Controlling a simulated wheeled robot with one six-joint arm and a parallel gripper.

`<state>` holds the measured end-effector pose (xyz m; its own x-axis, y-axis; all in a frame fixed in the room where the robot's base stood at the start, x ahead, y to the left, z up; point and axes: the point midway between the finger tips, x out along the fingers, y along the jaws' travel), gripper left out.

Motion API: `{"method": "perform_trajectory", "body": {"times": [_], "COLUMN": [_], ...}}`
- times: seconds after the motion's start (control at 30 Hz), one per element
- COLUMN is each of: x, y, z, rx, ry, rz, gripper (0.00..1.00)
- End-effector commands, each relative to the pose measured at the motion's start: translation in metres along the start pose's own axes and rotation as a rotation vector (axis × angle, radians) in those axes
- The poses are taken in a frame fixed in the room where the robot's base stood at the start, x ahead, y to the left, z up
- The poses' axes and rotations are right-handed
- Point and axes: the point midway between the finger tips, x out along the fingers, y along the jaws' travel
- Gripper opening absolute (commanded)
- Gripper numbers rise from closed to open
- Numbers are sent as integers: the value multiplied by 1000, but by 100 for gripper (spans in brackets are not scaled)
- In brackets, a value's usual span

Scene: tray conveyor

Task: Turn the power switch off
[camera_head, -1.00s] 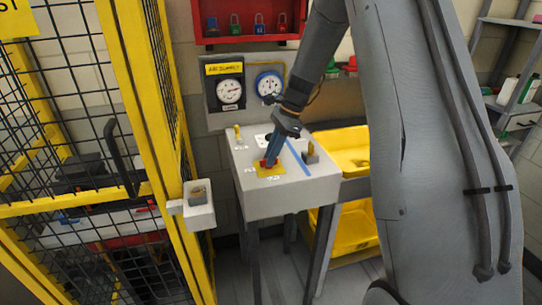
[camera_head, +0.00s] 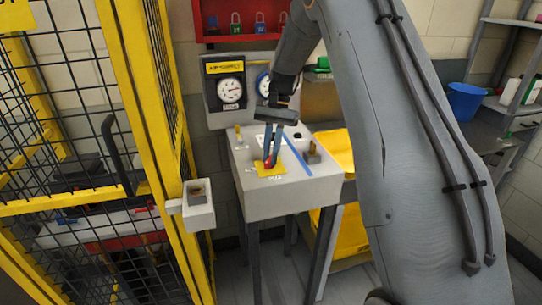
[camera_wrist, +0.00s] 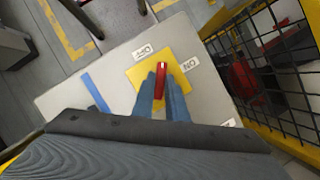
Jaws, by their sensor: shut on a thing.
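The power switch is a red handle (camera_wrist: 161,80) on a yellow plate (camera_wrist: 137,77), on top of a light grey control box (camera_head: 250,195). My gripper (camera_head: 269,160) reaches down onto it, with its blue fingers on either side of the red handle, shut on it. In the wrist view the fingers (camera_wrist: 161,88) straddle the handle, and its far end shows beyond the tips. An OFF label (camera_wrist: 143,51) lies beyond the plate and an ON label (camera_wrist: 190,64) to its right. The handle points up the picture, between the two labels.
A brass-coloured key or knob (camera_head: 238,132) stands at the box's back left and another knob (camera_head: 312,152) at its right. A blue strip (camera_head: 298,158) crosses the top. A yellow mesh fence (camera_head: 155,120) with a small grey box (camera_head: 198,205) stands close on the left.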

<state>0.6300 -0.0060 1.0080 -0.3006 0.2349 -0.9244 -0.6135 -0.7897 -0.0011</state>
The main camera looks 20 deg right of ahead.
Motion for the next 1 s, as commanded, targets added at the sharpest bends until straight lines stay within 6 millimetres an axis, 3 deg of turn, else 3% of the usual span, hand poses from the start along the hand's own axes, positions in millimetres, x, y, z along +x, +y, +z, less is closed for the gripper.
{"method": "perform_trajectory", "body": {"times": [0.5,1.0], "x": [6,7], "y": [-3,-3], "z": [1,2], "rx": [-422,-612], "ry": [-8,-10], "rz": [179,258], "gripper": [0,0]}}
